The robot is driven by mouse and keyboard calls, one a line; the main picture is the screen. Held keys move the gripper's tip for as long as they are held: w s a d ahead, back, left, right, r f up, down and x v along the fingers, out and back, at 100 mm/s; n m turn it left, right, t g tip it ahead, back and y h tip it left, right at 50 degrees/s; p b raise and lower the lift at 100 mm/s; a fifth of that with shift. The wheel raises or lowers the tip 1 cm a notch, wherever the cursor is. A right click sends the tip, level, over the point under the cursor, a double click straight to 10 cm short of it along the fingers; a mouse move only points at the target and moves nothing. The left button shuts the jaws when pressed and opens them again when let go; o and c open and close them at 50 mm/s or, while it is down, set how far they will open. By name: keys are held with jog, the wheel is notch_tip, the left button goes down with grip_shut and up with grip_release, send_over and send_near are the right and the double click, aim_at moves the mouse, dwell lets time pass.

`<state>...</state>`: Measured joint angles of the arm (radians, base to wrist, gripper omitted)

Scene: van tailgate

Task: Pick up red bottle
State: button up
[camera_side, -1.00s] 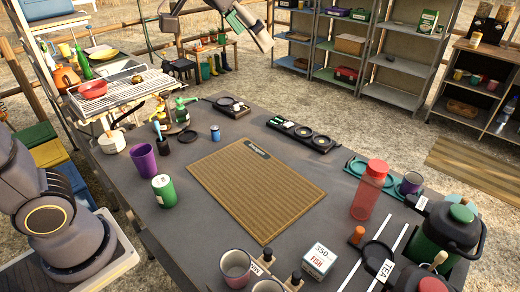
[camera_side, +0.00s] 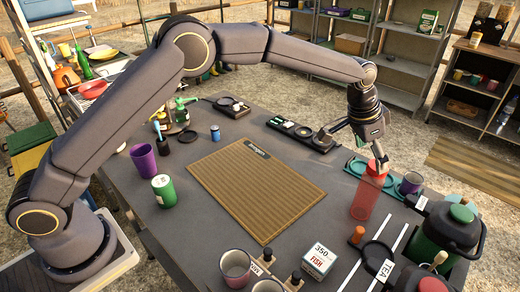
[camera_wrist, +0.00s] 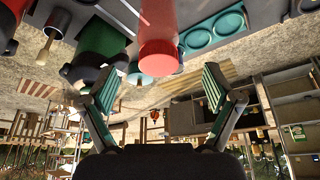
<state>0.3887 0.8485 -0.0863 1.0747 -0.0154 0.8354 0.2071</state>
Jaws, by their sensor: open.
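My gripper (camera_wrist: 160,82) is open and empty in that view. Whether a finger touches the cap I cannot tell.
A teal tray (camera_side: 352,170) with a purple-grey mug (camera_side: 410,184) lies close behind the bottle. A green jug (camera_side: 447,232) stands to its right.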

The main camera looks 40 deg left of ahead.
aim_at(373, 179)
jog(key=x, duration=0.9)
jog(key=shift+s+f, duration=0.1)
jog(key=shift+f, duration=0.05)
jog(key=c, duration=1.6)
